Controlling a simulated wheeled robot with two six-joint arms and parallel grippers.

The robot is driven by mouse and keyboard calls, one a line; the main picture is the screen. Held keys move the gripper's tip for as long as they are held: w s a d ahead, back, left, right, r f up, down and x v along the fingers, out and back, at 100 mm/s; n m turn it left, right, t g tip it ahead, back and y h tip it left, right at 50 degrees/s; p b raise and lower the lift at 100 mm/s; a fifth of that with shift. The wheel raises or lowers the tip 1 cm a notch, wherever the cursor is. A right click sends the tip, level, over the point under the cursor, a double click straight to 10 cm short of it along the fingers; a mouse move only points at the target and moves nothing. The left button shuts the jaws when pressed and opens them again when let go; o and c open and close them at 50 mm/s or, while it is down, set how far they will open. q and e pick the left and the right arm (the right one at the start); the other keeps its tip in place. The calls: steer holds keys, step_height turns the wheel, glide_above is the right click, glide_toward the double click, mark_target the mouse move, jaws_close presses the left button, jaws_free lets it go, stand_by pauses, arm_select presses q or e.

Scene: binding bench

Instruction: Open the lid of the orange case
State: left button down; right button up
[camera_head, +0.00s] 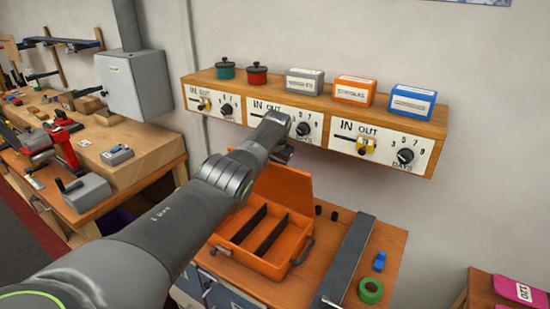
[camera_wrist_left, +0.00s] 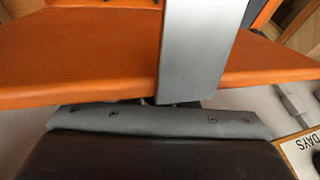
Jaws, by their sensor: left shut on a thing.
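The orange case (camera_head: 262,262) sits on the small wooden bench, with dark dividers showing inside it. Its lid (camera_head: 290,188) stands raised at the back of the case, so the inside is open to view. My left arm reaches across from the lower left, and its gripper (camera_head: 282,156) is at the lid's upper edge. In the left wrist view the lid (camera_wrist_left: 80,62) runs across as an orange panel, with a grey finger of the gripper (camera_wrist_left: 202,50) lying over it. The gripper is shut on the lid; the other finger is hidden. My right gripper is not in view.
A wall shelf with dial panels (camera_head: 400,150) hangs just above and behind the lid, holding pots and small boxes. A dark metal bar (camera_head: 348,262), green tape (camera_head: 370,291) and a blue piece (camera_head: 379,261) lie right of the case. A tool bench (camera_head: 150,160) stands left.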

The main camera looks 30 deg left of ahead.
arm_select(q)
steer(key=shift+w+f, duration=0.1)
steer(key=shift+w, duration=0.05)
steer(key=c, duration=1.1)
jaws_free()
steer(key=shift+d, duration=0.1)
steer(key=shift+c, duration=0.2)
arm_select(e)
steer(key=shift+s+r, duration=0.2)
arm_select(q)
steer(key=shift+r, duration=0.2)
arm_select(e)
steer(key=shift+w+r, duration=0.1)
